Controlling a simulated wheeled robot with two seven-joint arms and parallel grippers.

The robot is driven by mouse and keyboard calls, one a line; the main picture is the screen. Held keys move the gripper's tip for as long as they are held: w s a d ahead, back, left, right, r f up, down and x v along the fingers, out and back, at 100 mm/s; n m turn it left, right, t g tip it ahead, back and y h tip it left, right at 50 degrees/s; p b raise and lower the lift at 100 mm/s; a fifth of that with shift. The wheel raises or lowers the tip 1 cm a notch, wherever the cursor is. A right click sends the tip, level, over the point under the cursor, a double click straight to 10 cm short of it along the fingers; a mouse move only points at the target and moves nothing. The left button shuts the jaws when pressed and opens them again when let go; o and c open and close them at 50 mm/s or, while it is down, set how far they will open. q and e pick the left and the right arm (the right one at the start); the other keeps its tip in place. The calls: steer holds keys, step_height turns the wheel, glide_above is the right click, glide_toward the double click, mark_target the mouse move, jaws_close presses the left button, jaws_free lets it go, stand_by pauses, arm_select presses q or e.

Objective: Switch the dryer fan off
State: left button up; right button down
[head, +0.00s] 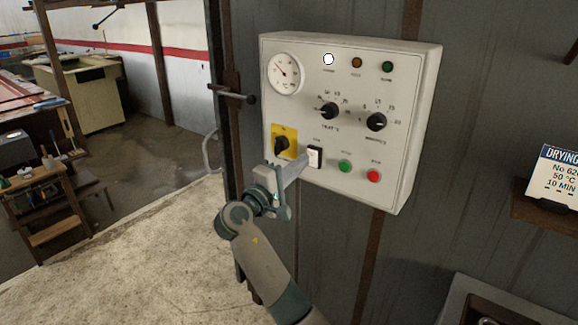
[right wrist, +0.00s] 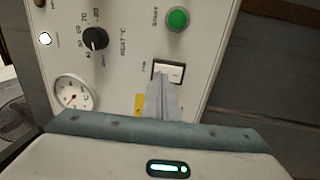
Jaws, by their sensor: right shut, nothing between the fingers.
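The control panel (head: 340,75) is a white box on the grey wall in the head view. The fan switch (head: 315,157) is a white rocker in a black frame, low on the panel between the yellow rotary switch and the green button. It also shows in the right wrist view (right wrist: 169,70), next to its small label. My right gripper (head: 303,160) is shut and empty, its fingertips at the left edge of the rocker. In the right wrist view the closed fingers (right wrist: 165,88) reach the rocker's lower edge and cover part of it. Whether they touch is hard to tell. My left gripper is not in view.
Near the switch are a yellow rotary switch (head: 283,142), a green button (head: 345,166) and a red button (head: 373,176). Two black knobs (head: 328,111) and a round gauge (head: 284,73) sit above. A white lamp (head: 328,59) is lit. A drying card (head: 556,176) stands at right.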

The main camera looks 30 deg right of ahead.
steer(key=shift+x, duration=0.8)
steer(key=shift+d, duration=0.1)
steer(key=shift+r, duration=0.1)
